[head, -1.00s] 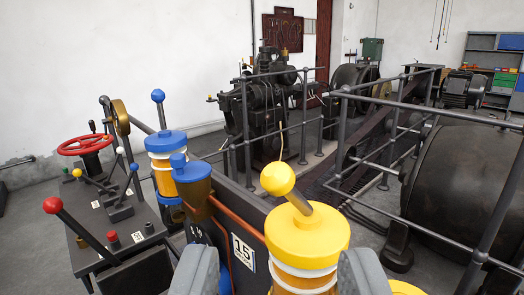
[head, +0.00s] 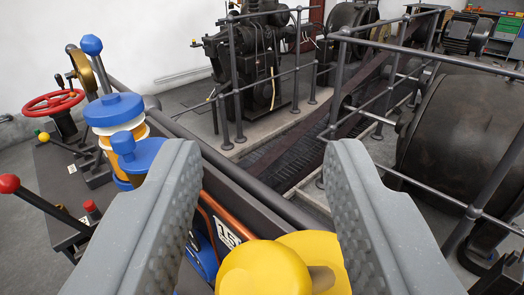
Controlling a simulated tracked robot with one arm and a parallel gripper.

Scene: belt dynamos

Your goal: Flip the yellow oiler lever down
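The yellow oiler (head: 318,247) is at the bottom centre of the head view, with its round yellow lever knob (head: 262,270) in front of it. The dark lever stem shows just right of the knob. The oiler's lower body is out of view. My gripper (head: 262,160) is open, its two grey fingers wide apart. The knob appears low between the fingers, near their base in the picture. I cannot tell whether either finger touches it.
Blue-capped oilers (head: 114,112) stand to the left, partly behind my left finger. A control desk with a red-knobbed lever (head: 10,184) and red handwheel (head: 54,102) is further left. Dark railings (head: 340,100) and a large drum (head: 455,140) stand right.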

